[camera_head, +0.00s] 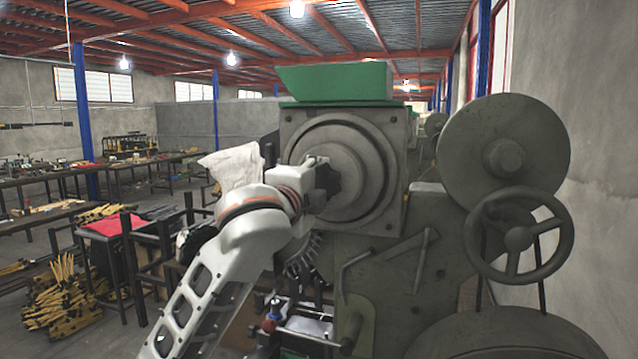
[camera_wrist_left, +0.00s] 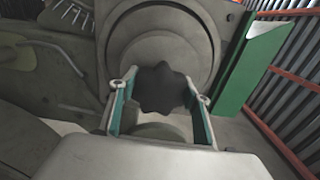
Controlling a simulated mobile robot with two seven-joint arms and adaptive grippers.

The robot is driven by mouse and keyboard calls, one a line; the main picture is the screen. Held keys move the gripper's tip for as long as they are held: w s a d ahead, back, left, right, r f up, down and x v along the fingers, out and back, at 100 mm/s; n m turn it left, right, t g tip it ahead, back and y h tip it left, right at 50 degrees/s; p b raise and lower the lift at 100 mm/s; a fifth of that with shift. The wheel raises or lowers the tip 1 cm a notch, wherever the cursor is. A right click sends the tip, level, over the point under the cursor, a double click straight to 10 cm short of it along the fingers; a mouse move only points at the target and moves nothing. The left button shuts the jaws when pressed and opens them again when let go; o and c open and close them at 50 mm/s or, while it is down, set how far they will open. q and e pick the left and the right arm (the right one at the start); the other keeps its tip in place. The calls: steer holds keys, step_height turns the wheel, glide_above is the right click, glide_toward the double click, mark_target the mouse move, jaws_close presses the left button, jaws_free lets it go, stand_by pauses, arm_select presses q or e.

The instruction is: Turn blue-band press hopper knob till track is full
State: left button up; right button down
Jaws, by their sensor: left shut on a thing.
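The press hopper (camera_head: 345,83) is a green trough on top of a grey-green housing. A dark, star-shaped knob (camera_head: 331,184) sits at the centre of the housing's round face. My left gripper (camera_head: 318,177) reaches it from the left and partly covers it. In the left wrist view the knob (camera_wrist_left: 162,88) lies between the two green-lined fingers of the left gripper (camera_wrist_left: 160,80), which is shut on it. No blue band shows on this press. The track and its fill cannot be made out. My right gripper is not in view.
A spoked handwheel (camera_head: 516,236) and a large round wheel (camera_head: 503,153) stand right of the housing. A lever (camera_head: 388,249) sits below it. A grey wall closes the right side.

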arm_select(q)
steer(key=o, duration=1.1)
steer(key=shift+o, duration=0.2)
steer(key=v, duration=1.2)
